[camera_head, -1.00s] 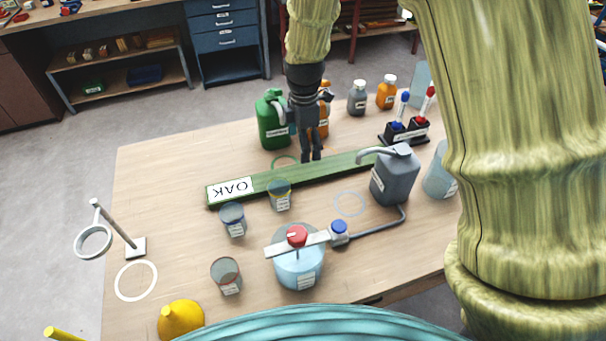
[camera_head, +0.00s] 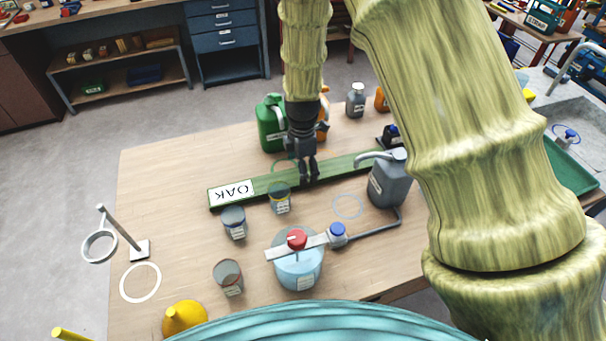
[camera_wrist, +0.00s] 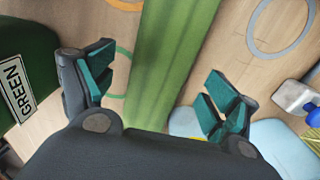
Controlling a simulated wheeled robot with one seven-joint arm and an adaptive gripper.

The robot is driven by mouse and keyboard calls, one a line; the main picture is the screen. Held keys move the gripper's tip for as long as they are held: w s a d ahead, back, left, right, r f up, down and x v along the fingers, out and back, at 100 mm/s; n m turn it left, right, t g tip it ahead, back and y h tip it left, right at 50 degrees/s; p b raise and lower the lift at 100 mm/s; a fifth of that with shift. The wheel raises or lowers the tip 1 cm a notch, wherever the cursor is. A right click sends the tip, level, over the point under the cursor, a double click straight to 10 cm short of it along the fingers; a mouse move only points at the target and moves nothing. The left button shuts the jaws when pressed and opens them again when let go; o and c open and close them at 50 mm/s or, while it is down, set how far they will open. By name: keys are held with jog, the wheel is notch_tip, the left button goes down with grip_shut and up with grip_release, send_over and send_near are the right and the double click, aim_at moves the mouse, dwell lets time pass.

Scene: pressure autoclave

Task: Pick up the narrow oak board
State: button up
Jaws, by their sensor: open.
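The narrow oak board is a long green board (camera_head: 276,184) with a white OAK label at its left end. It lies flat across the middle of the table, and its right end runs behind the grey jug. My gripper (camera_head: 309,176) points down over the middle of the board. In the wrist view the board (camera_wrist: 172,60) runs between the two spread fingers of my gripper (camera_wrist: 160,98), apart from both. The gripper is open and empty. The exact height of the fingertips above the board is hard to tell.
A green canister (camera_head: 270,126) stands close behind the board, left of my gripper; an orange bottle is partly hidden there. A grey jug (camera_head: 388,182) stands at the board's right. Small cups (camera_head: 280,200) stand in front.

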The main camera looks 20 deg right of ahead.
jog(key=shift+f+p, duration=0.45)
jog(key=shift+f, duration=1)
jog(key=shift+c, duration=0.5)
jog(key=c, duration=1.8)
jog(key=shift+o, duration=0.2)
jog(key=shift+r, duration=0.1)
jog(key=shift+r, duration=0.1)
